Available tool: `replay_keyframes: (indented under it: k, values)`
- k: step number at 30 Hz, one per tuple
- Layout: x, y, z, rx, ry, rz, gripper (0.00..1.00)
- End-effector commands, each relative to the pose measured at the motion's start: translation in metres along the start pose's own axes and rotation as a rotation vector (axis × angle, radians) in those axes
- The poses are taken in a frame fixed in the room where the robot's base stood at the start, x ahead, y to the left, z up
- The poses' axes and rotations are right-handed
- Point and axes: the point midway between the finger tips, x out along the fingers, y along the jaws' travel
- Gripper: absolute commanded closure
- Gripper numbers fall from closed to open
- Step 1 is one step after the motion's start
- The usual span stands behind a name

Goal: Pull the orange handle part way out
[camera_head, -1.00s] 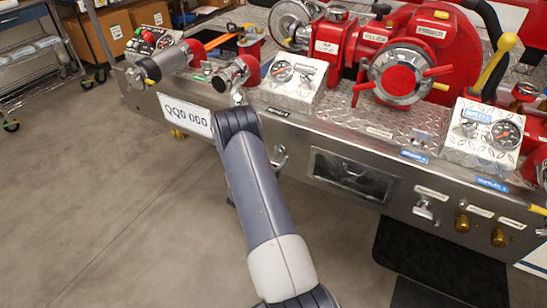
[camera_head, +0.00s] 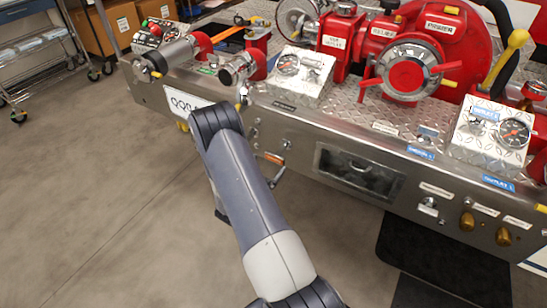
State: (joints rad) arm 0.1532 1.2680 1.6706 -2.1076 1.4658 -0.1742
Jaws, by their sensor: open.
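The orange handle (camera_head: 271,157) shows as a small orange bar on the front of the steel panel, just right of my arm and left of the dark window. My gripper (camera_head: 277,176) is mostly hidden behind my forearm. Only a grey part of it seems to show, just below and right of the orange handle. My gripper is open, and the handle is not held. Whether the gripper touches the handle cannot be told from this view.
The steel panel (camera_head: 330,128) carries a red pump (camera_head: 432,40), gauge boxes and pipe fittings on top. A dark window (camera_head: 358,175) and several brass knobs lie to the right. A shelf cart (camera_head: 28,60) stands at the far left.

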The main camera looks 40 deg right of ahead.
Motion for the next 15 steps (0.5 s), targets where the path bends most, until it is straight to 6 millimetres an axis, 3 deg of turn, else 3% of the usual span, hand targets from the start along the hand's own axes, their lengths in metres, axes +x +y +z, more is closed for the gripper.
replay_keyframes:
  k: [6,15]
  values:
    - [-0.025,0.0,0.0,0.0,0.0,0.0,0.05]
    - [-0.029,0.0,0.0,0.0,0.0,0.0,0.05]
